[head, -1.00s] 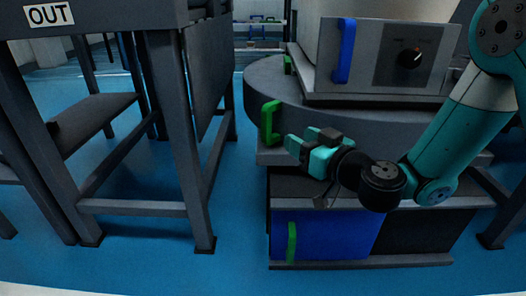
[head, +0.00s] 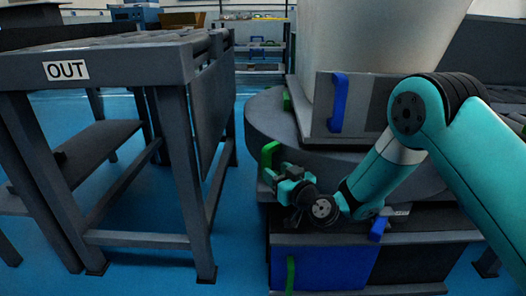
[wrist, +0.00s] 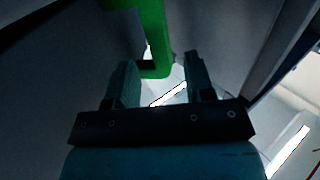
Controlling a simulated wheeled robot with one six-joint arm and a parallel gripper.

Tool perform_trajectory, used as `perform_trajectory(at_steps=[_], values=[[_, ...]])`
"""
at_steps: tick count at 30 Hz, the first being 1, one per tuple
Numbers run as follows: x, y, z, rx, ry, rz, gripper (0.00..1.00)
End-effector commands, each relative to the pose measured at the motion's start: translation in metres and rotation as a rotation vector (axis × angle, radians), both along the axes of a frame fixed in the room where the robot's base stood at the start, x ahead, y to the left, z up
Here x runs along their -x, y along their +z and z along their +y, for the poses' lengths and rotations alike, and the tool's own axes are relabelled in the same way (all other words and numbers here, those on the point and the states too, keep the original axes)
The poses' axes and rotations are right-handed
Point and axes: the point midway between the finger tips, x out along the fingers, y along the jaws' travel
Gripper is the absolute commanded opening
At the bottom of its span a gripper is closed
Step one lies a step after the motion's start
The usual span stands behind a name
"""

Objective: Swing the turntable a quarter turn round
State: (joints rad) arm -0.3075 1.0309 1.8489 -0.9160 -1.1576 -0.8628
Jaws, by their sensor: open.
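The turntable (head: 262,122) is a thick grey round disc on a grey cabinet-like base, in the head view right of centre. A green handle (head: 268,153) stands out from its near left rim. A second green handle (head: 287,100) is farther back on the rim side. My gripper (head: 276,174) is open just below and beside the near green handle. In the wrist view the lower end of the green handle (wrist: 153,30) shows between and ahead of the two open fingertips (wrist: 157,75). I cannot tell whether they touch it.
A grey box with a blue handle (head: 338,102) and a large pale vessel (head: 385,38) sit on the turntable. Below are a blue panel (head: 325,268) and a lower blue handle (head: 379,228). A grey table with an OUT sign (head: 66,70) stands left, with blue floor between.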

Motion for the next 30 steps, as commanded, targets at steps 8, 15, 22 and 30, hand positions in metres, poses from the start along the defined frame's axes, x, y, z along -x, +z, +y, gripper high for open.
perform_trajectory(at_steps=[8, 15, 22, 30], values=[[-0.035, 0.000, 0.026, 0.000, 0.001, -0.004, 0.48], [-0.057, -0.002, 0.041, -0.001, -0.001, -0.001, 0.48], [-0.061, -0.001, 0.043, 0.000, -0.003, 0.002, 0.48], [-0.061, -0.001, 0.043, -0.001, -0.003, 0.002, 0.16]])
